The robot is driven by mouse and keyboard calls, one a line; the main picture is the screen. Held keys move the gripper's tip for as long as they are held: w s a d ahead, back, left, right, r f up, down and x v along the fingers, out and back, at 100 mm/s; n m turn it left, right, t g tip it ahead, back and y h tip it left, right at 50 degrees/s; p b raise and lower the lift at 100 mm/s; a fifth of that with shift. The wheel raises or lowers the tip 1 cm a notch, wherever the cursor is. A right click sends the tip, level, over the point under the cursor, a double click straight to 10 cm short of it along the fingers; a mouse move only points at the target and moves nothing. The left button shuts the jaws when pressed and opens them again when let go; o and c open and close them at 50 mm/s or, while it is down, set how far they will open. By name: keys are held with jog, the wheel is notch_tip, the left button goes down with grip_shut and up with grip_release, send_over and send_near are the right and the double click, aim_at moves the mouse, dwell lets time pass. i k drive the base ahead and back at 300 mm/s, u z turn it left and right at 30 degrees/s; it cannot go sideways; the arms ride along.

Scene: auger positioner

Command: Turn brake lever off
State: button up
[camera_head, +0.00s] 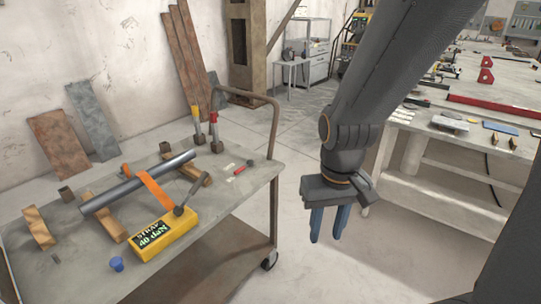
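A trolley (262,178) stands at the left with several things on its top. At its back edge are two upright levers, one with a yellow tip (195,113) and one with a red tip (213,120). A grey lever (191,193) with a round pivot rises tilted from a yellow box (163,236) marked "STRAP 40 daN". I cannot tell which of these is the brake lever. My gripper (328,223) hangs in the air right of the trolley, pointing down. Its two blue fingers are apart with nothing between them. It touches none of the levers.
A grey tube (120,188) lies across wooden blocks, with an orange strap (155,190) over it. The trolley's push handle (275,125) rises between levers and gripper. A workbench (475,115) stands behind right; floor between is clear.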

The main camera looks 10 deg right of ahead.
aim_at(249, 163)
jog(key=z, duration=0.1)
jog(key=i, duration=1.25)
jog(key=u, duration=0.8)
